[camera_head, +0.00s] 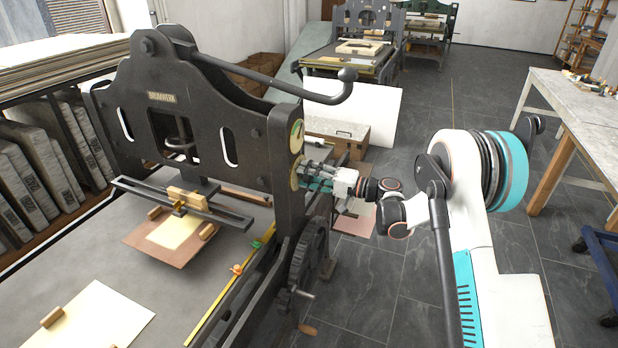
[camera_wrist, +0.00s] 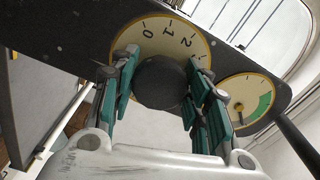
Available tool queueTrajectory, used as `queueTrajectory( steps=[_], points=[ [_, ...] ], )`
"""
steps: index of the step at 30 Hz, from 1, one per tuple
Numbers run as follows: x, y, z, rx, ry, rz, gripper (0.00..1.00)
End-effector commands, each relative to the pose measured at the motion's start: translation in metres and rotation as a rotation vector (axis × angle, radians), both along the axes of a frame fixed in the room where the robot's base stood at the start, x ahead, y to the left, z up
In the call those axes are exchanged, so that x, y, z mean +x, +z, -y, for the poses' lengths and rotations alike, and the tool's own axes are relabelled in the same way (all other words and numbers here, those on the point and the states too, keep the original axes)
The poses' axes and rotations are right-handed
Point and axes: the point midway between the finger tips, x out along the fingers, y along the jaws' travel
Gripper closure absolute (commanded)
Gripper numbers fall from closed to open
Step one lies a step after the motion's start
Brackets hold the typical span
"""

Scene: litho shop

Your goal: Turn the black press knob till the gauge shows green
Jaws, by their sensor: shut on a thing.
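The black press knob (camera_wrist: 160,82) sits in front of a cream dial (camera_wrist: 185,37) marked 0, 1 and 2. My gripper (camera_wrist: 161,88) has its green-padded fingers on either side of the knob and is shut on it. The round gauge (camera_wrist: 257,92) is beside the dial in the wrist view, with a green sector on its right side. Its dark needle seems to point to the lower left, outside the green. In the head view the gauge (camera_head: 297,136) is on the press's right post, above my gripper (camera_head: 305,176), which hides most of the knob.
The dark press frame (camera_head: 195,125) stands over a grey bed with paper sheets (camera_head: 98,316). A long lever (camera_head: 290,90) curves over above the gauge. A large gear (camera_head: 305,260) is below my gripper. Open floor lies to the right, before a workbench (camera_head: 585,105).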

Motion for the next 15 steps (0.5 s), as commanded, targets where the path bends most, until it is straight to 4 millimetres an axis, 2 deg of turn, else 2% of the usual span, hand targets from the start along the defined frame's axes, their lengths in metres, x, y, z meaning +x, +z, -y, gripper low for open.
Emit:
queueTrajectory(
  steps=[15],
  points=[
    [0.0, -0.0016, 0.0001, -0.167, 0.001, 0.457, 0.81]
  ],
)
